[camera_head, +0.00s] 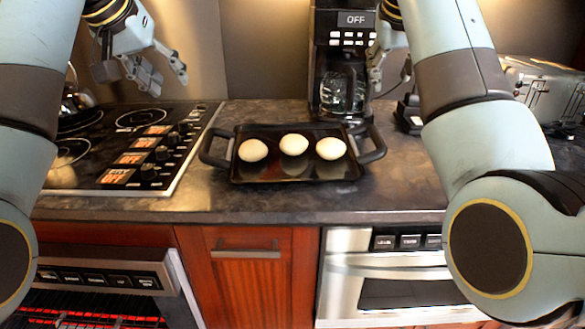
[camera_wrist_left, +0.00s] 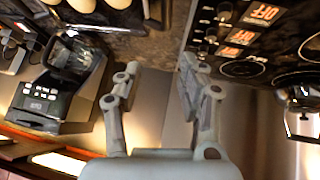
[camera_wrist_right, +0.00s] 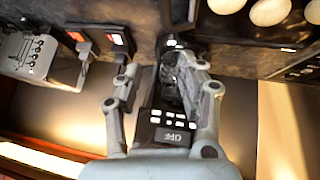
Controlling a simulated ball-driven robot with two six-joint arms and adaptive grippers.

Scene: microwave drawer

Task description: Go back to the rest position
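My left gripper (camera_head: 160,72) is raised above the stove at the upper left, open and empty. Its spread fingers (camera_wrist_left: 155,90) show in the left wrist view with nothing between them. My right gripper (camera_head: 378,68) is raised in front of the right edge of the coffee maker, partly hidden by my right arm. In the right wrist view its fingers (camera_wrist_right: 160,85) are apart, with the coffee maker (camera_wrist_right: 172,118) seen behind the gap. I cannot see either gripper touching anything.
A black tray (camera_head: 270,172) with three pale buns (camera_head: 294,145) sits on the dark counter (camera_head: 390,180). A stove (camera_head: 120,150) is at left. The coffee maker (camera_head: 343,60) stands behind the tray, a toaster (camera_head: 545,90) at right. Below are a drawer microwave (camera_head: 390,275) and an oven (camera_head: 100,275).

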